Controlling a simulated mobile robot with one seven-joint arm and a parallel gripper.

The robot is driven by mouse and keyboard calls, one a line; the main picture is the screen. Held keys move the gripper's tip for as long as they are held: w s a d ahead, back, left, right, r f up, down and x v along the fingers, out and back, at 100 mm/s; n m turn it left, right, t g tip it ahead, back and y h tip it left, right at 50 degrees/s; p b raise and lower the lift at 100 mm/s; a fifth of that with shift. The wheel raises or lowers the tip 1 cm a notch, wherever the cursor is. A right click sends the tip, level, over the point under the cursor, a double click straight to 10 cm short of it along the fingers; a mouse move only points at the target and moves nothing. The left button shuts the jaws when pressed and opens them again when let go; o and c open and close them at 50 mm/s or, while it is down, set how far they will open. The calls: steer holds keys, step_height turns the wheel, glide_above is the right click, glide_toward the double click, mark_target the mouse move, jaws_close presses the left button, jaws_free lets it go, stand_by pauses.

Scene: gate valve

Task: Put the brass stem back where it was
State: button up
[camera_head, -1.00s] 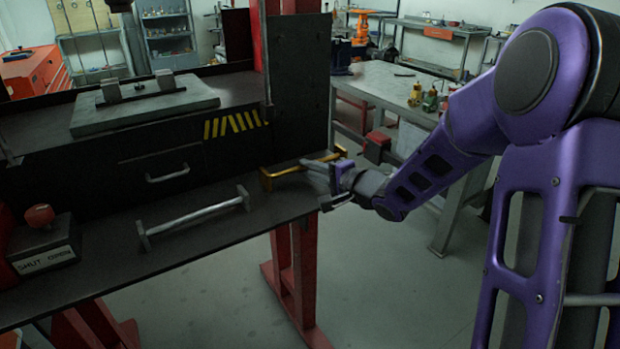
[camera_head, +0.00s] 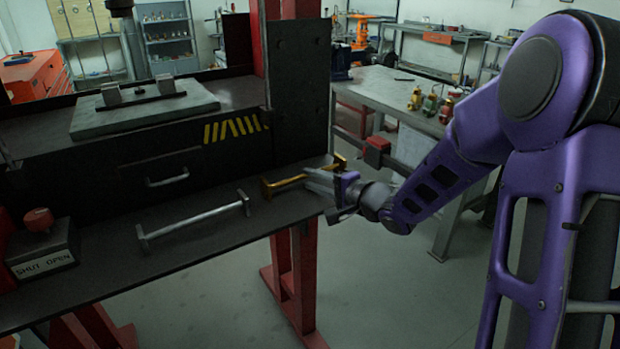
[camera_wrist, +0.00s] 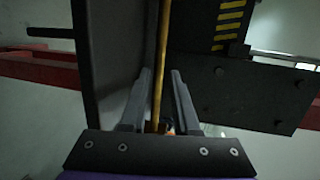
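The brass stem (camera_head: 290,183) is a thin gold rod with wider ends. In the head view it is at the right end of the dark bench ledge, slanting from lower left to upper right. My gripper (camera_head: 312,179) reaches over it from the right. In the wrist view the brass stem (camera_wrist: 162,60) runs upward between the two grey fingers of my gripper (camera_wrist: 161,76). A gap shows on each side, so the fingers look open around it. I cannot tell whether the stem rests fully on the ledge.
A grey bar with end plates (camera_head: 195,219) lies on the ledge left of the stem. A red-knobbed SHUT/OPEN box (camera_head: 42,245) stands at the left. A dark upright plate (camera_head: 300,95) rises behind the stem. A workbench (camera_head: 390,85) stands behind at the right.

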steer(key=p+v, duration=0.2)
steer(key=v, duration=0.8)
steer(key=shift+s+d, duration=0.15)
steer(key=shift+d, duration=0.05)
steer(key=shift+r, duration=0.15)
